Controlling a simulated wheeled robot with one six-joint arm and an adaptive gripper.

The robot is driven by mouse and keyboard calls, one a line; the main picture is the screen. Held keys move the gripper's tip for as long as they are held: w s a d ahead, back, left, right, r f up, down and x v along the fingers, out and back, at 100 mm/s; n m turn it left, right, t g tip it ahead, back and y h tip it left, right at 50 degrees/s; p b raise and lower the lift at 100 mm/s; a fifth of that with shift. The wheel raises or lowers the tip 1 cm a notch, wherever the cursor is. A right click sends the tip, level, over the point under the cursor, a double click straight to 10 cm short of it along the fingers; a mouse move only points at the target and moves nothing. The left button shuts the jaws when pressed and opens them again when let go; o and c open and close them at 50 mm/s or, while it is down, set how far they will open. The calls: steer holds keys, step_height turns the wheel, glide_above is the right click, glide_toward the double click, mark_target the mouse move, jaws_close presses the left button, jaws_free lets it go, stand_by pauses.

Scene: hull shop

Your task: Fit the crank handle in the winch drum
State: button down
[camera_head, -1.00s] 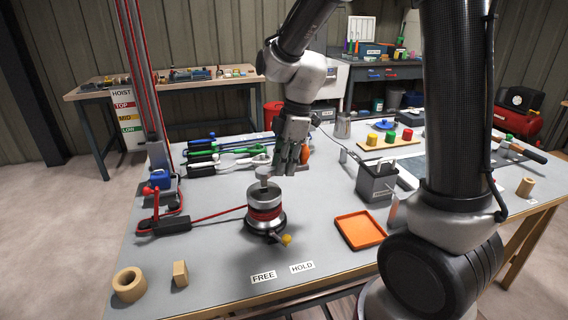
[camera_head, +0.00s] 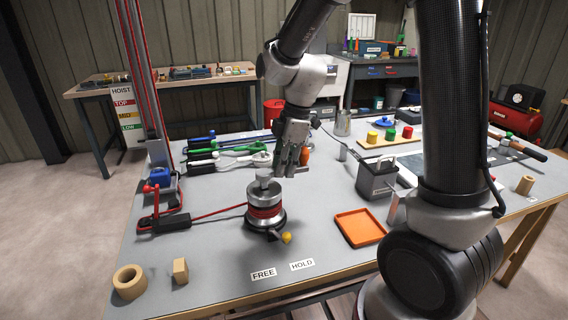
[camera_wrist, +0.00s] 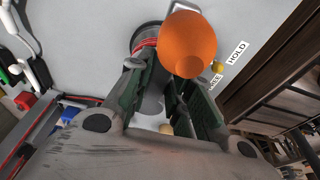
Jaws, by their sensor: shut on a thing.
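The winch drum (camera_head: 264,213) stands upright on the bench, a silver drum with red rope around it and a silver post on top. A yellow-knobbed lever shows at its base. My gripper (camera_head: 285,173) is just right of and above the drum top, fingers pointing down. It is shut on the crank handle, whose orange grip (camera_head: 306,154) shows behind the fingers. In the wrist view the orange grip (camera_wrist: 187,44) is large and covers part of the drum (camera_wrist: 145,38). The crank's other end is mostly hidden by the fingers, and I cannot tell whether it touches the drum.
FREE and HOLD labels (camera_head: 302,265) lie before the drum. An orange tray (camera_head: 360,228) and a grey container (camera_head: 377,183) stand to the right. A red rope runs left to the hoist column (camera_head: 143,85). Several handled tools lie behind. A wooden ring (camera_head: 129,281) and block (camera_head: 180,271) sit front left.

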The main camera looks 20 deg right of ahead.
steer(key=shift+d+x, duration=0.15)
steer(key=shift+x, duration=0.6)
steer(key=shift+d+x, duration=0.15)
steer(key=shift+x, duration=0.6)
stand_by(1.4)
steer(key=shift+f, duration=0.1)
steer(key=c, duration=0.8)
jaws_free()
steer(key=shift+a+v, duration=0.25)
steer(key=shift+v, duration=1.05)
steer(key=shift+a+v, duration=0.3)
steer(key=shift+v, duration=1)
steer(key=shift+a+v, duration=0.25)
steer(key=shift+v, duration=1.05)
steer(key=shift+r, duration=0.25)
